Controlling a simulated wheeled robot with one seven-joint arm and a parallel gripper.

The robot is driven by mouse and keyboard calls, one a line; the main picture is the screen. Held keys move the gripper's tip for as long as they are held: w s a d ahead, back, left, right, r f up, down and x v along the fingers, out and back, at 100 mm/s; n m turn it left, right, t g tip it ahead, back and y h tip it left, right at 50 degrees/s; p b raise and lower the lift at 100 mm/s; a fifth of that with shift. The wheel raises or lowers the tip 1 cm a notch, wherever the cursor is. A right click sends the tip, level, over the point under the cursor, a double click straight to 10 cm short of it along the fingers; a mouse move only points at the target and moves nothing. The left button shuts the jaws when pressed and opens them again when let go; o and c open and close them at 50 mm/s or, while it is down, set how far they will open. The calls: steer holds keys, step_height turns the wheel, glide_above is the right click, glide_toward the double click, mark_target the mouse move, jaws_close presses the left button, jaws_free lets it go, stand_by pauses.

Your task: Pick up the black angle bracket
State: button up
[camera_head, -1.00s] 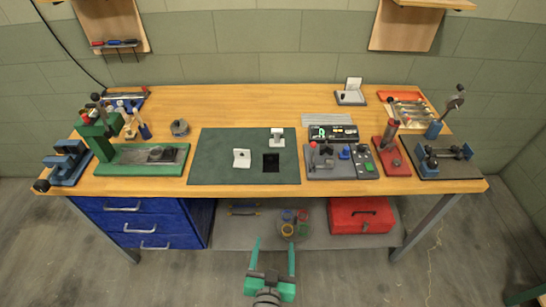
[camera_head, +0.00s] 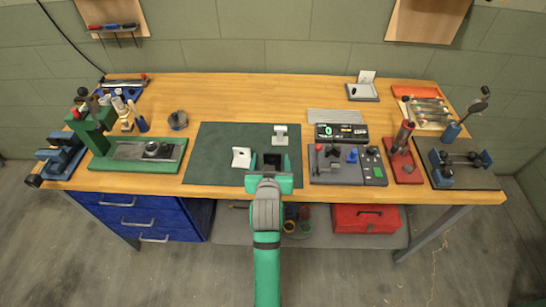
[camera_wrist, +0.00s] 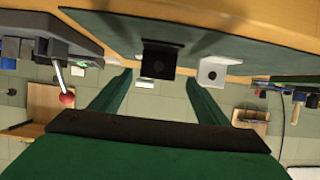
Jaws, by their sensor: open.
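The black angle bracket (camera_head: 272,159) stands near the front edge of the dark green mat (camera_head: 215,155). My gripper (camera_head: 270,164) is at the mat's front edge, in front of the bracket, and hides part of it. In the wrist view the black bracket (camera_wrist: 158,62) shows ahead, between the tips of my two green fingers (camera_wrist: 161,77). The fingers are wide apart with nothing held. I cannot tell whether the tips reach alongside the bracket.
A white angle bracket (camera_head: 241,157) stands close left of my gripper. A pale grey bracket (camera_head: 280,135) stands behind the black one. A control panel (camera_head: 335,165) with knobs is to the right, a green press (camera_head: 95,130) to the left. The mat's left part is clear.

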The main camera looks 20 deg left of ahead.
mark_target(273, 150)
steer(key=shift+w+a+f, duration=0.1)
steer(key=shift+w+f, duration=0.25)
steer(key=shift+w, duration=0.2)
steer(key=shift+w+f, duration=0.35)
steer(key=shift+w, duration=0.2)
steer(key=shift+x, duration=2.95)
steer(key=shift+r, duration=0.1)
steer(key=shift+c, duration=0.4)
steer(key=c, duration=1.1)
